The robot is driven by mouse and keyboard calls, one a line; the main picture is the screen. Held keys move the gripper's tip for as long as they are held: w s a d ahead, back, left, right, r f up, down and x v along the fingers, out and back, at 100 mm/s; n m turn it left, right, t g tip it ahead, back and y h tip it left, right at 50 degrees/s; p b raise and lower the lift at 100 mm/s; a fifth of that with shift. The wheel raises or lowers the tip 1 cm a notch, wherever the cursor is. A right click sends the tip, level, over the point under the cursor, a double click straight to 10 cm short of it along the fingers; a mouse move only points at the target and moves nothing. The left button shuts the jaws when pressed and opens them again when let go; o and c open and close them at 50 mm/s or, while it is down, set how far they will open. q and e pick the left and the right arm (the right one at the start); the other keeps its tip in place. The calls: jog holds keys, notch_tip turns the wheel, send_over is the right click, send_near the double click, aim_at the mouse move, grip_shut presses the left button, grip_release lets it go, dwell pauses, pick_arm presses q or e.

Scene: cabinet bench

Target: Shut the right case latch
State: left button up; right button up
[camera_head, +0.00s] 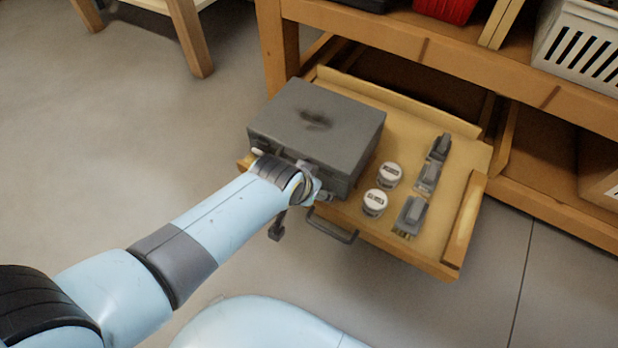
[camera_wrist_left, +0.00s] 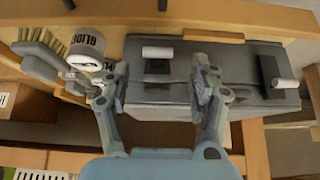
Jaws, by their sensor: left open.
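The grey case (camera_head: 318,118) sits with its lid down at the left of a pulled-out wooden drawer. In the left wrist view the case (camera_wrist_left: 160,98) lies beyond my fingers. Its right latch (camera_wrist_left: 157,53), a pale bar by a dark plate, shows between my fingertips, apart from them as far as I can see. The left latch (camera_wrist_left: 285,83) is farther right in that view. In the head view the left latch (camera_head: 257,152) shows beside my wrist. My left gripper (camera_head: 312,190) is open at the case front; it also shows in the wrist view (camera_wrist_left: 162,80). My right gripper is not visible.
Two white-lidded tins (camera_head: 389,174) and several grey-handled brushes (camera_head: 428,176) lie right of the case in the drawer (camera_head: 462,225). A dark drawer handle (camera_head: 333,226) sticks out below the gripper. The bench shelf (camera_head: 440,60) overhangs behind.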

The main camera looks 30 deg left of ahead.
pick_arm(q)
jog(key=shift+v, duration=2.55)
